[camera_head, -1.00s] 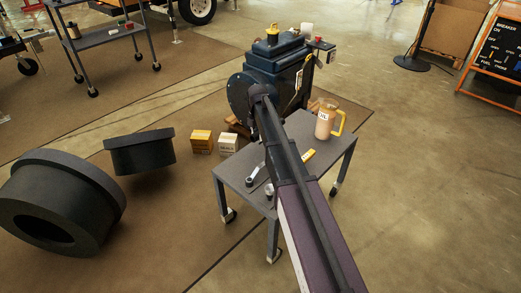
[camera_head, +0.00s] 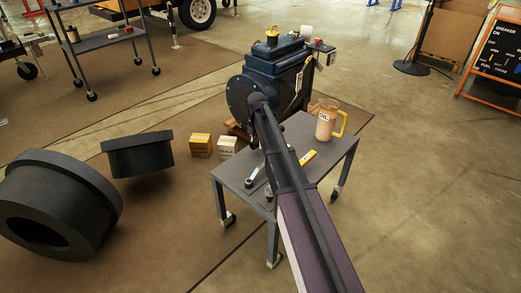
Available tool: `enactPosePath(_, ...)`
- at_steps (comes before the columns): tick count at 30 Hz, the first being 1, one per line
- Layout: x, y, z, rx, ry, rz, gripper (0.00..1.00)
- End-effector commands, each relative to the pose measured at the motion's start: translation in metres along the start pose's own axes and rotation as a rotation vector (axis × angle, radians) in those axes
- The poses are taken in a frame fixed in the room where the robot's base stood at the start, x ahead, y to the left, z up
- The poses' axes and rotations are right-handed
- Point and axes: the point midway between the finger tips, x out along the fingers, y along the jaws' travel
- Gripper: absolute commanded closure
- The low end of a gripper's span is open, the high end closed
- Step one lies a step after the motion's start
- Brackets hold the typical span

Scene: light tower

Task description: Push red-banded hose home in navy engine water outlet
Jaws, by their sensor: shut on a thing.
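The navy engine (camera_head: 275,68) stands behind the small grey cart, with a round dark-blue flange (camera_head: 240,95) facing left and forward. My dark arm reaches from the bottom right up to the engine's near side, and its far end overlaps the engine and the flange's right edge. My gripper cannot be made out; it appears to be hidden at or behind the arm's far end. The red-banded hose and the water outlet cannot be made out either. I cannot tell how hose and outlet stand to each other.
The grey cart (camera_head: 232,180) below my arm carries a beige jug (camera_head: 325,122) with a yellow handle, a yellow-marked tool (camera_head: 308,158) and a wrench (camera_head: 257,174). Small boxes (camera_head: 201,145) and large dark rings (camera_head: 65,205) lie left.

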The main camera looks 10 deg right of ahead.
Motion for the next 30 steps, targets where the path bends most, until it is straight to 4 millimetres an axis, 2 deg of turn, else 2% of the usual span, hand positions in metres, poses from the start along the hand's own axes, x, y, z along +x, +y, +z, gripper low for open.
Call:
enactPosePath(1, 0.01, 0.0, 0.0, 0.0, 0.0, 0.0, 1.0)
enactPosePath(7, 0.024, 0.0, 0.0, 0.0, 0.0, 0.0, 1.0)
enactPosePath(19, 0.026, 0.0, 0.001, 0.001, 0.0, 0.0, 1.0)
enactPosePath(20, 0.026, 0.0, 0.001, 0.001, 0.0, 0.0, 0.51)
enactPosePath(21, 0.026, 0.0, 0.001, 0.001, 0.0, 0.0, 0.39)
enactPosePath(23, 0.026, 0.0, 0.001, 0.001, 0.0, 0.0, 0.21)
enactPosePath(30, 0.026, 0.0, 0.0, 0.001, 0.0, 0.0, 0.2)
